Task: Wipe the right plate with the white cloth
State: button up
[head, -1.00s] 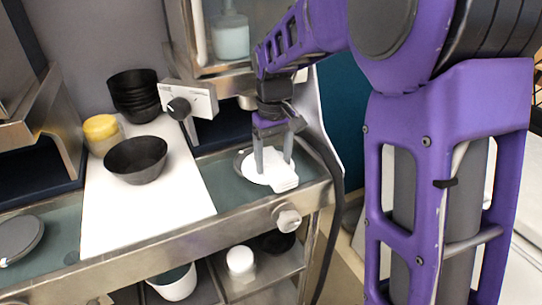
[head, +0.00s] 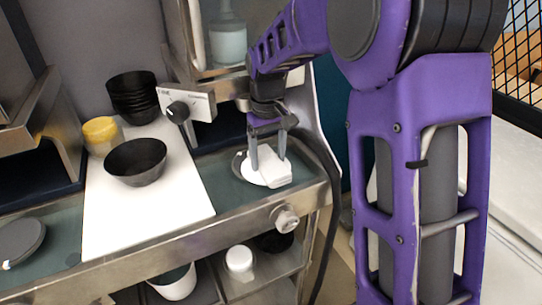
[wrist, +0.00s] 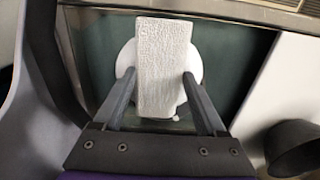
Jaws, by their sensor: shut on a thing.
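The white cloth (head: 277,178) is a textured, block-like pad lying over the right plate (head: 249,173) on the right part of the counter. In the wrist view the cloth (wrist: 162,52) covers the middle of the round white plate (wrist: 124,62), whose edges show on both sides. My gripper (head: 269,162) points down with its two fingers on either side of the cloth, shut on it. The fingers also show in the wrist view (wrist: 159,76). The cloth appears to rest on the plate, but its underside is hidden.
A dark round plate (head: 20,240) lies far left. A knob (head: 287,219) juts from the counter front.

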jog(key=shift+w+a+r, duration=0.25)
jog(key=shift+w, duration=0.1)
dwell(0.3)
jog(key=shift+s+f, duration=0.1)
jog(key=shift+f, duration=0.05)
jog(key=shift+s+d+f, duration=0.2)
jog(key=shift+s+f, duration=0.05)
jog(key=shift+s, duration=0.2)
jog(key=shift+s+d+f, duration=0.1)
jog(key=shift+s+d, duration=0.3)
jog(key=shift+s, duration=0.45)
